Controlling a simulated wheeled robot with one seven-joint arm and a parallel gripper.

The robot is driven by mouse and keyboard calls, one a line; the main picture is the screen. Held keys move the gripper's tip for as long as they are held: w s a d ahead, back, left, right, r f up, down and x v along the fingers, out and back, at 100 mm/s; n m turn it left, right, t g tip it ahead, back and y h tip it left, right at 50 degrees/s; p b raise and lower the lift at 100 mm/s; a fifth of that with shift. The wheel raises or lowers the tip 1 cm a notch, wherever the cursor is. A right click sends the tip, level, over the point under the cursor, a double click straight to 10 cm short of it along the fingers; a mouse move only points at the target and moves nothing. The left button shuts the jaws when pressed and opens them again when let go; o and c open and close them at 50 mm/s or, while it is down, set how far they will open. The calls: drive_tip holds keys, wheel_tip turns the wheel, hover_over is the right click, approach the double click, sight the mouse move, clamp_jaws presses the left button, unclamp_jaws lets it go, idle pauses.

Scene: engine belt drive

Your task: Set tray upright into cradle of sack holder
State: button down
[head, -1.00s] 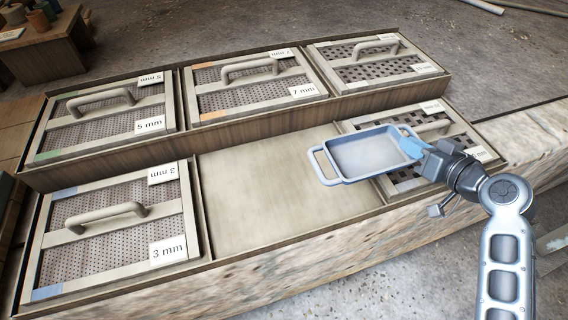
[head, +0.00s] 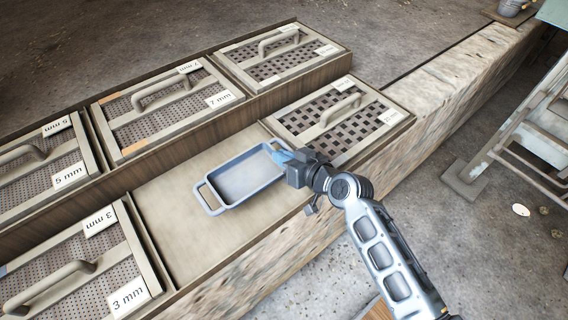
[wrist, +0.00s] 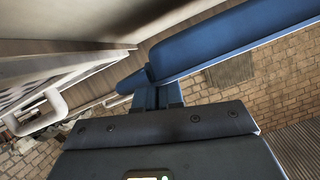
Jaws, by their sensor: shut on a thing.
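The tray (head: 242,178) is a shallow blue-grey rectangular pan with a loop handle at its left end. It is held above the bare panel between the screens in the head view, its open side facing up. My gripper (head: 281,157) is shut on the tray's right end. In the wrist view the tray (wrist: 225,40) shows as a blue band at upper right, meeting my gripper (wrist: 158,95). I cannot pick out the sack holder's cradle for certain. A pale metal frame (head: 530,120) with slanted legs stands at the right edge, partly cut off.
Framed screens with raised handles fill the bench, among them a 7 mm screen (head: 165,98), a 3 mm screen (head: 75,270) and a coarse screen (head: 335,118). A stone ledge (head: 450,85) runs to the upper right. Floor right of the ledge is mostly clear.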

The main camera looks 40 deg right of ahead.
drive_tip(key=shift+f, duration=1.75)
drive_tip(key=shift+f+b, duration=0.2)
drive_tip(key=shift+b, duration=0.2)
drive_tip(key=c, duration=1.3)
unclamp_jaws()
drive_tip(key=shift+r, duration=0.1)
drive_tip(key=shift+o, duration=0.2)
drive_tip(key=shift+r, duration=0.15)
drive_tip(key=shift+s, duration=0.35)
drive_tip(key=b+v, duration=0.1)
drive_tip(key=v, duration=1)
drive_tip(key=shift+s+r, duration=0.15)
